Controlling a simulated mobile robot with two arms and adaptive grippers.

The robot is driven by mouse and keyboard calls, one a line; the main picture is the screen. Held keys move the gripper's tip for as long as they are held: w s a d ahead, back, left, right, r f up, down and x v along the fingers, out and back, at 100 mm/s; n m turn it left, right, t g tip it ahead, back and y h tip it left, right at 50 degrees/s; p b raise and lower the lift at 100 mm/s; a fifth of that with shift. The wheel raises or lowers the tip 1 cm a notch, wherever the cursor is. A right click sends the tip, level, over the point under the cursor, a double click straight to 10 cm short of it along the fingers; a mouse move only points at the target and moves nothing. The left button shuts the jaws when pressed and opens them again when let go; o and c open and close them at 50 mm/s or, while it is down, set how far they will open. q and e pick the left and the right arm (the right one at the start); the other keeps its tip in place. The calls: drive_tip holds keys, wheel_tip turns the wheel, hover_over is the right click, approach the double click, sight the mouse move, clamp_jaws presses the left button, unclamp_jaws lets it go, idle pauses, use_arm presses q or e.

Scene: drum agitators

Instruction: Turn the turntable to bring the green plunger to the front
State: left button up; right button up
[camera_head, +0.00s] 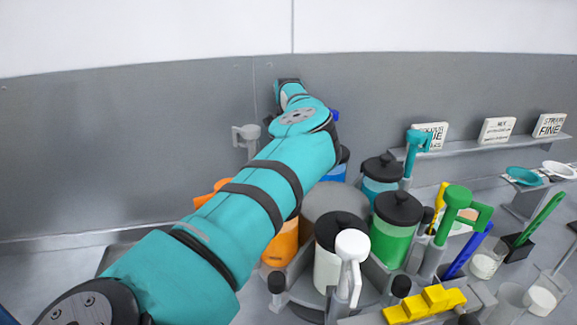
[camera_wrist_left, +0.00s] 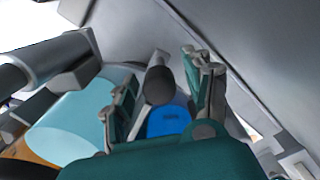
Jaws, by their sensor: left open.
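A green drum (camera_head: 393,238) with a black lid stands at the right of the turntable (camera_head: 335,200). A green T-shaped handle (camera_head: 460,205) on a grey post stands just right of it. A white drum (camera_head: 327,268) is at the front, with a white handle (camera_head: 352,250) before it. An orange drum (camera_head: 281,245), a teal drum (camera_head: 378,182) and a blue drum (camera_head: 336,172) also show. My left arm crosses over the turntable and hides part of it. My left gripper (camera_wrist_left: 160,78) is open, its fingers either side of a dark knob and blue surface; contact is unclear.
A grey wall stands close behind the turntable. A shelf (camera_head: 475,139) with several white signs is at the back right. Yellow blocks (camera_head: 425,305), small cups and a black holder (camera_head: 516,247) crowd the right side. A grey handle (camera_head: 245,135) stands near the wall.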

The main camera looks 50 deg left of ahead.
use_arm(q)
wheel_tip(320, 180, up, 12)
idle(0.4)
